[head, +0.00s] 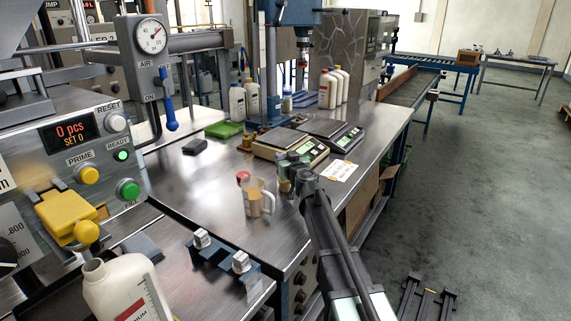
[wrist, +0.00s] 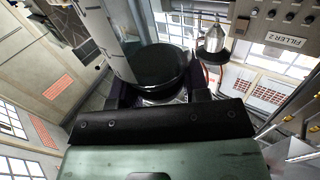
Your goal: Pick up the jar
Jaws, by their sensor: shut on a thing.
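My gripper (wrist: 160,92) is shut on a dark, rounded thing, which I take to be the jar (wrist: 162,65); it sits between the two black fingers in the wrist view. Its contents and full outline cannot be made out. In the head view my gripper (head: 290,172) is over the right part of the steel bench, at the end of my dark arm. A small amber piece (head: 285,187) shows at its tip there; most of the held thing is hidden, and I cannot tell its height above the bench.
A clear measuring jug (head: 257,199) and a red cap (head: 243,177) are just left of my gripper. Two scales (head: 290,143) stand behind it. A blue fixture (head: 222,262) is in front. The filling machine (head: 65,135) and a white bottle (head: 125,288) are at left.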

